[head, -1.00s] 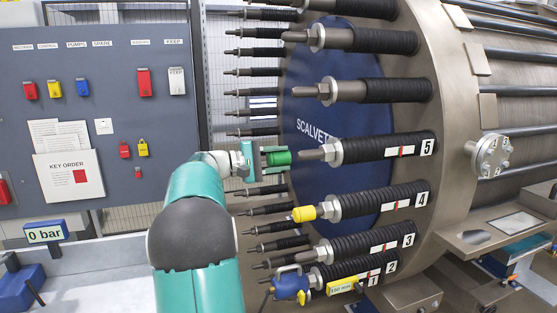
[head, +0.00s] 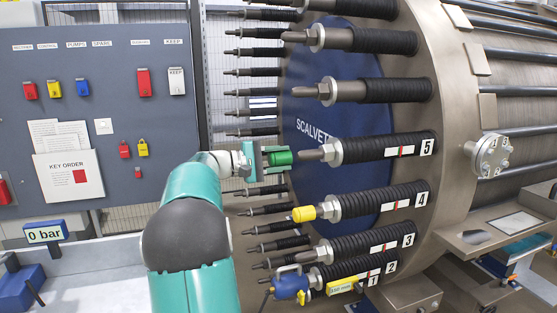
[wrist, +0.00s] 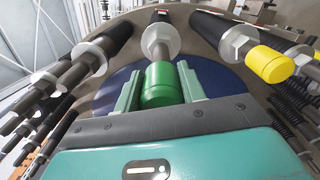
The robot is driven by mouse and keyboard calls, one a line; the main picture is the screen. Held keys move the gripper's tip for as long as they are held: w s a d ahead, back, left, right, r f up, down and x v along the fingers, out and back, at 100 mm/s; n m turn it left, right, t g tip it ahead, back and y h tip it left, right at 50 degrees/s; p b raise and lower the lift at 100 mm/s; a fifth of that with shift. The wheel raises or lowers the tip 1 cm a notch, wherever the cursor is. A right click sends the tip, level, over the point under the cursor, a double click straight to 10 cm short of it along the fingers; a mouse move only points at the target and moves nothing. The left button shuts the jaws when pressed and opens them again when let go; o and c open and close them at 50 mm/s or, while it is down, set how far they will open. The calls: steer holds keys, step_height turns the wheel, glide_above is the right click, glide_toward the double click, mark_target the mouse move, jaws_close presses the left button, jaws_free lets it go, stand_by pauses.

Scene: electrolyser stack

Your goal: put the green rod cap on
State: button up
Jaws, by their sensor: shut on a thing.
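The green rod cap (head: 280,158) is held between the two fingers of my gripper (head: 262,159), which is shut on it. In the wrist view the cap (wrist: 161,84) sits between the green fingers of my gripper (wrist: 160,88). The cap is in front of the bare tip of rod 5 (head: 312,155), roughly in line with it; the rod tip also shows in the wrist view (wrist: 160,47) just beyond the cap. In the head view a small gap seems to remain between cap and rod tip. The cap's open end is hidden.
A yellow cap (head: 303,214) sits on rod 4, below. A blue clamp-like fitting (head: 290,286) is at the lower rods. More bare rods (head: 325,90) stick out above. A grey key panel (head: 100,110) and a "0 bar" sign (head: 46,232) are at left.

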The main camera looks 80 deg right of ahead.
mark_target(300, 157)
steer(key=shift+x, duration=3.45)
steer(key=o, duration=1.2)
steer(key=shift+c, duration=0.2)
steer(key=shift+w, duration=0.1)
steer(key=v, duration=1.3)
steer(key=shift+w+a, duration=0.25)
steer(key=shift+w, duration=0.05)
